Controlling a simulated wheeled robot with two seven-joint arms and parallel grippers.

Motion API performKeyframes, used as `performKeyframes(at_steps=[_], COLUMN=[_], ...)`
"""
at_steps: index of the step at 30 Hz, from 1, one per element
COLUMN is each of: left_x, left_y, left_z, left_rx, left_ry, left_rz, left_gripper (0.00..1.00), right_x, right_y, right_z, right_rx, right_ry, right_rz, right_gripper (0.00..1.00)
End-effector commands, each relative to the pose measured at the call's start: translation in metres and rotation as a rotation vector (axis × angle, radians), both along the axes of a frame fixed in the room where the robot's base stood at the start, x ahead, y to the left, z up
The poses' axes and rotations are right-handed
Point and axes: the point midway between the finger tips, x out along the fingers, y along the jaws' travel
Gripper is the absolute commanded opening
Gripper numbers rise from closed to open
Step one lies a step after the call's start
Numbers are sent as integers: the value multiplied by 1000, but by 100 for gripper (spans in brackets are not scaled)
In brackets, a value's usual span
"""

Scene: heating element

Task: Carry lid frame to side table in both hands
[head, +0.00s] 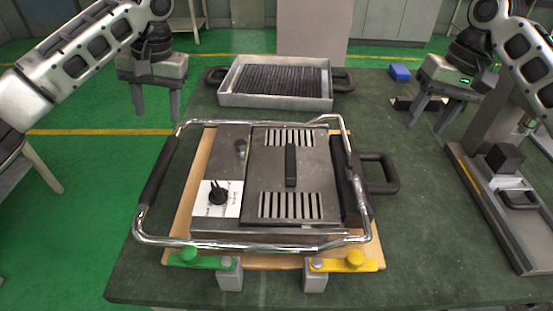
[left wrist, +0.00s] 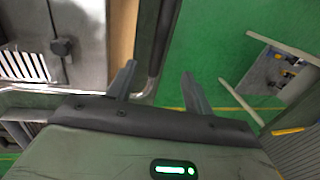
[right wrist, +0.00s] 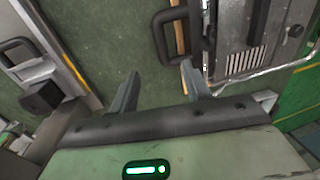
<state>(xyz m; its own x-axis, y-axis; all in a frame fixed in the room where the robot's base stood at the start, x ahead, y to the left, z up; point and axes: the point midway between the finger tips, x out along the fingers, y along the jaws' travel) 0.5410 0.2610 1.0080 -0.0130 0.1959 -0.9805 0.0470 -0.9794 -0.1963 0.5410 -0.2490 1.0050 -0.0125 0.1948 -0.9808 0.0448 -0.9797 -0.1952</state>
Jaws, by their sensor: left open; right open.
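The lid frame (head: 250,246), a chrome tube loop with a black grip on its left side (head: 158,170) and another on its right (head: 353,185), lies around a grey heating unit (head: 262,150) on the green workbench. My left gripper (head: 156,115) is open and empty, above and beyond the frame's far left corner. My right gripper (head: 426,127) is open and empty, to the right of the frame. The right wrist view shows its fingers (right wrist: 161,69) apart from everything.
A metal tray (head: 228,98) with dark ribs stands behind the unit. A green clamp (head: 200,261) and a yellow clamp (head: 345,264) sit at its front edge. A rail fixture (head: 490,205) and blue block (head: 400,72) are at right.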

Motion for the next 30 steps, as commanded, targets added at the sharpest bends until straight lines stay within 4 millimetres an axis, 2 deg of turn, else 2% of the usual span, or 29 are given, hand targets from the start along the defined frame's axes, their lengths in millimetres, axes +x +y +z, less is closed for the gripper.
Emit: performKeyframes(at_steps=[7, 11, 14, 30], left_x=[0, 0, -1, -2], left_y=[0, 1, 4, 25], left_z=[-1, -9, -23, -125], left_rx=[-1, -2, -1, 0], left_ry=[0, 1, 3, 3], left_rz=[0, -1, 0, 2], left_gripper=[52, 52, 52, 52], right_x=[0, 0, -1, -2], right_y=[0, 2, 4, 25], right_z=[-1, -10, -23, -125], right_rx=[0, -1, -1, -1], right_ry=[0, 3, 2, 3], right_rz=[0, 1, 0, 2], right_gripper=[48, 48, 48, 48])
